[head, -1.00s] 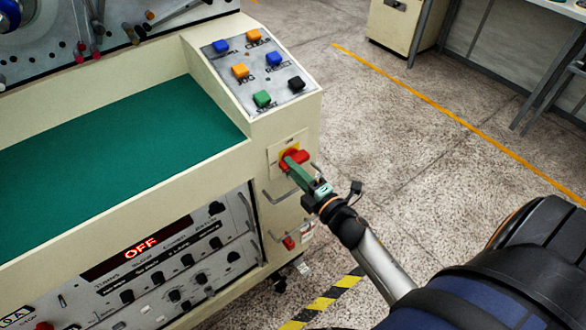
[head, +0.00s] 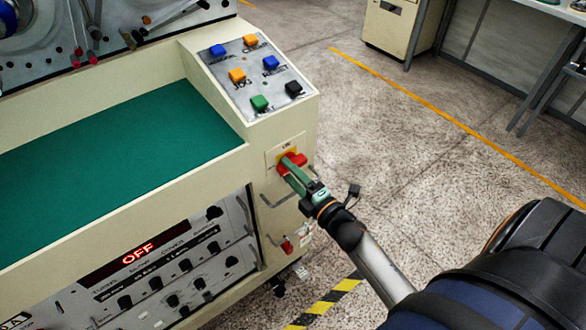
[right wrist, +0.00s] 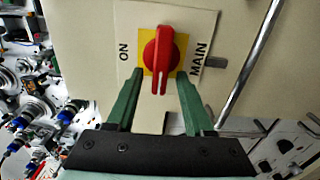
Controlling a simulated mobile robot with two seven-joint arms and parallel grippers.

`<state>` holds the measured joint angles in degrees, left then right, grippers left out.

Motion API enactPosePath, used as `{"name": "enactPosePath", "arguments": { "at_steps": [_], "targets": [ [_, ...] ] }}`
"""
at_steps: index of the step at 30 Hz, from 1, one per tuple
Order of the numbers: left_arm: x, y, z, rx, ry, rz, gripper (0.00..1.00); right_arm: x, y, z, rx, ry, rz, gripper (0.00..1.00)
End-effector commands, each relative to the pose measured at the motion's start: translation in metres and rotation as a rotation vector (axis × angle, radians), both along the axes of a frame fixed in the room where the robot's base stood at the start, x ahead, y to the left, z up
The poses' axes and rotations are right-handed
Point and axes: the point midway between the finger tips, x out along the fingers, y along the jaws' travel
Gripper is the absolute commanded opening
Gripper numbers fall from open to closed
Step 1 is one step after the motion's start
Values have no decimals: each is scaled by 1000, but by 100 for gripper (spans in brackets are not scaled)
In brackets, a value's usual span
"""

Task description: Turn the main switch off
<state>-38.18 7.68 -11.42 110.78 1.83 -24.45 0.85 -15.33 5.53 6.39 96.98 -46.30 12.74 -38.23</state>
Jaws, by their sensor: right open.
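The main switch (head: 296,157) is a red rotary knob on a yellow plate, on the end face of the cream machine. In the right wrist view the red knob (right wrist: 161,50) has its handle pointing down toward my gripper, with "ON" printed at its left and "MAIN" at its right. My right gripper (head: 288,167) is at the switch. In the wrist view its green fingers (right wrist: 160,76) are open, one on each side of the handle's lower end, with gaps visible. My left gripper is not in view.
The machine's display (head: 138,256) reads "OFF". A button panel (head: 258,75) with several coloured buttons sits above the switch. Metal handles (head: 280,200) stick out below it. Open speckled floor lies to the right, with a cabinet (head: 390,30) at the back.

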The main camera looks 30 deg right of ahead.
Motion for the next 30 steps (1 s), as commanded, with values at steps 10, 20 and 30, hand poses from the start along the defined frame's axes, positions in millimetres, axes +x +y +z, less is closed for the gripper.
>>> {"name": "enactPosePath", "arguments": {
  "at_steps": [10, 20, 30],
  "targets": [
    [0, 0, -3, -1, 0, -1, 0, -41, -3, -2, 2, 4, -1, 52],
    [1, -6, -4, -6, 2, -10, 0, -103, -8, -1, 0, 3, -1, 52],
    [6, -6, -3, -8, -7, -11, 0, -125, -10, 0, -1, 0, -1, 52]
  ]
}}
